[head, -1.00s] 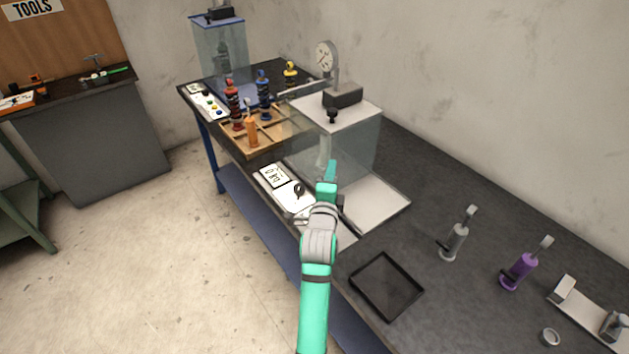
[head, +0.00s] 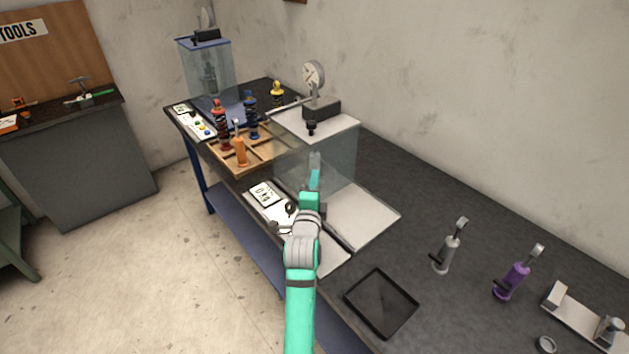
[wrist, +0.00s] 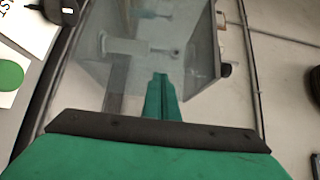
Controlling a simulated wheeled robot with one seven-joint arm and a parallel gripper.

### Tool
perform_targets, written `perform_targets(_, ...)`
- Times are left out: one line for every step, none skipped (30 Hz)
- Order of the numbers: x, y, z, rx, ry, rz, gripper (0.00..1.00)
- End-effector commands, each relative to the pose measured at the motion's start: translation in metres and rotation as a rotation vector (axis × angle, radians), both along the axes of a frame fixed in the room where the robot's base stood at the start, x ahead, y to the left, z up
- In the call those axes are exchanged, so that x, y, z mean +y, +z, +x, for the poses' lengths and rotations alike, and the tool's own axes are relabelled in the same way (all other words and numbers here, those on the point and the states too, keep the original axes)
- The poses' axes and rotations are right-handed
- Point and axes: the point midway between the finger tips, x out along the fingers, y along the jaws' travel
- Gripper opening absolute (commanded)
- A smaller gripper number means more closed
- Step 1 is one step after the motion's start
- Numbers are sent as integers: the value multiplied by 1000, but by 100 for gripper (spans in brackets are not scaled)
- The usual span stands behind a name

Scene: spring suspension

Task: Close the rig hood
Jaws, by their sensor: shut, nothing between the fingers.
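The rig (head: 335,123) stands on the dark bench with a pale top, a dial gauge (head: 313,75) and clear side walls. Its clear hood panel (head: 290,165) appears to stick out to the left, open, over the bench edge. My teal gripper (head: 314,168) reaches up from the front with its fingers together and empty. Its tip looks pale, as if seen through the clear panel. In the wrist view the shut fingers (wrist: 160,95) point at grey see-through panels (wrist: 150,45), with a dark knob (wrist: 225,70) to their right. I cannot tell whether they touch the panel.
A wooden tray (head: 262,160) with coloured shock absorbers lies left of the rig. A black tray (head: 381,303), a grey damper (head: 447,250) and a purple damper (head: 512,280) are at the right. A white card (head: 264,194) lies left of my gripper.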

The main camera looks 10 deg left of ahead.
Motion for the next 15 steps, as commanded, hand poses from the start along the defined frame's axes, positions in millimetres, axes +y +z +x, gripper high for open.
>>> perform_targets(9,2,-1,-4,18,6,0)
perform_targets(7,2,-2,-4,17,5,0)
perform_targets(2,2,-5,-4,15,4,0)
perform_targets(-1,2,-7,-4,14,4,0)
perform_targets(-6,2,-9,-3,12,3,0)
perform_targets(-13,2,-13,-3,9,3,0)
perform_targets(-18,2,-15,-4,6,3,0)
perform_targets(-24,1,-18,-3,3,1,0)
perform_targets(-29,1,-24,-2,2,0,0)
perform_targets(-28,1,-32,-2,2,-1,0)
perform_targets(-28,0,-39,-2,2,-2,0)
perform_targets(-29,1,-48,-2,1,-2,0)
perform_targets(-30,0,-54,-1,1,-1,0)
perform_targets(-30,1,-60,-2,0,-1,0)
perform_targets(-31,0,-68,-1,0,-1,0)
